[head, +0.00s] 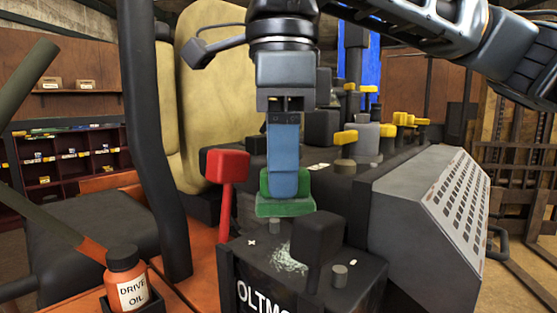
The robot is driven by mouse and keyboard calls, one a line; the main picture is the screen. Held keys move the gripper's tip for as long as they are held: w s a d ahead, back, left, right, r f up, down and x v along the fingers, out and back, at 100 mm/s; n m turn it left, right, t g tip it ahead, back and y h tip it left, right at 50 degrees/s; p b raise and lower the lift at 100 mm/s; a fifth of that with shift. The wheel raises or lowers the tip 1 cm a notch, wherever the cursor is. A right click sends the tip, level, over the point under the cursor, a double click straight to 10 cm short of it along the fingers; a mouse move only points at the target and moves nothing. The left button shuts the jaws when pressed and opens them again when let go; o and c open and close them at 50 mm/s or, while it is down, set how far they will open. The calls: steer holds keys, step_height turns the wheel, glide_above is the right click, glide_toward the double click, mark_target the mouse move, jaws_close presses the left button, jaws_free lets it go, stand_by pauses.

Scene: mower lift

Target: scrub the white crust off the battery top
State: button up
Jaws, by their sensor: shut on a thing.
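The black battery (262,268) stands at the bottom centre, with white lettering partly showing on its front. The white crust (290,259) is a speckled patch on its top, between a grey post and a black block. My gripper (285,113) is above the battery's rear, shut on the blue handle of a scrubber (284,155). The handle hangs upright, with a green head (285,207) at its lower end. The head appears above and behind the crust, apart from it. Its exact height over the battery is hard to tell.
The black block (318,238) rises beside the crust. A red lever (227,170) stands left of the scrubber. A drive oil bottle (125,277) sits lower left. A sloped grey panel (432,215) and yellow-topped levers (345,138) lie to the right.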

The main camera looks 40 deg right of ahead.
mark_target(282, 214)
steer(key=shift+f+b, duration=1.4)
steer(key=shift+f, duration=1.4)
steer(key=shift+f+b, duration=1)
steer(key=shift+d, duration=0.1)
steer(key=shift+w+d+r+b, duration=0.1)
steer(key=shift+w+d+b, duration=0.1)
steer(key=shift+d, duration=0.75)
steer(key=shift+w+d+r+b, duration=0.1)
steer(key=shift+w+d+b, duration=0.1)
steer(key=shift+d, duration=0.75)
steer(key=shift+w+d+f+b, duration=0.1)
steer(key=shift+d+b, duration=0.1)
steer(key=shift+d, duration=0.45)
steer(key=shift+w+d+f+b, duration=0.1)
steer(key=shift+w+d+b, duration=0.1)
steer(key=shift+d, duration=0.5)
steer(key=shift+w+d+b, duration=0.1)
steer(key=shift+d+b, duration=0.1)
steer(key=shift+d, duration=0.45)
